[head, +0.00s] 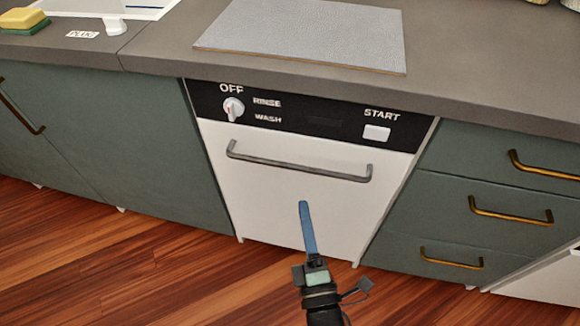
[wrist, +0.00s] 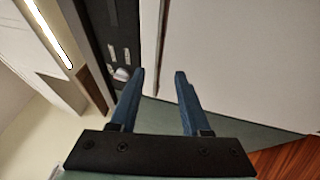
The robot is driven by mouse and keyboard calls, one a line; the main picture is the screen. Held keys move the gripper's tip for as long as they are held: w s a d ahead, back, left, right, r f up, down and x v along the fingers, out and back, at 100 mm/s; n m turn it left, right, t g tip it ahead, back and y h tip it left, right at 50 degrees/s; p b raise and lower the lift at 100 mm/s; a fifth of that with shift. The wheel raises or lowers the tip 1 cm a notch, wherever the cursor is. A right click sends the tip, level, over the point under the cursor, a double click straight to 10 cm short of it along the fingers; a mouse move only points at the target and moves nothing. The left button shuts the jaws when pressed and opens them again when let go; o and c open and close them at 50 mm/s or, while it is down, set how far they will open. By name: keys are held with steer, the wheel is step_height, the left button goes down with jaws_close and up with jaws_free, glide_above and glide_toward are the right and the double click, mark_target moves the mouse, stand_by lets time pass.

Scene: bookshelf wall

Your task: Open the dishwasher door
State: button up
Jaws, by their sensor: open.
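The dishwasher (head: 280,195) has a white front door that looks shut, level with the green cabinets beside it. Its grey bar handle (head: 300,162) runs across the upper door, below a black control panel. My gripper (head: 304,204) is in front of the door, lower than the handle in the picture; its blue fingers show edge-on. In the wrist view the two blue fingers of my gripper (wrist: 158,73) are spread apart, with the white door (wrist: 230,60) ahead and to the right. A thin bar or edge shows between the fingers; I cannot tell if it is the handle. No contact is visible.
The black panel carries a white dial (head: 233,108) and a start button (head: 376,132). A grey mat (head: 305,35) lies on the counter above. Drawers with brass handles (head: 510,212) stand at right. The wooden floor (head: 130,255) in front is clear.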

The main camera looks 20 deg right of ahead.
mark_target(295, 165)
steer(key=x, duration=1.1)
steer(key=shift+w+r, duration=0.1)
jaws_close()
stand_by(1.1)
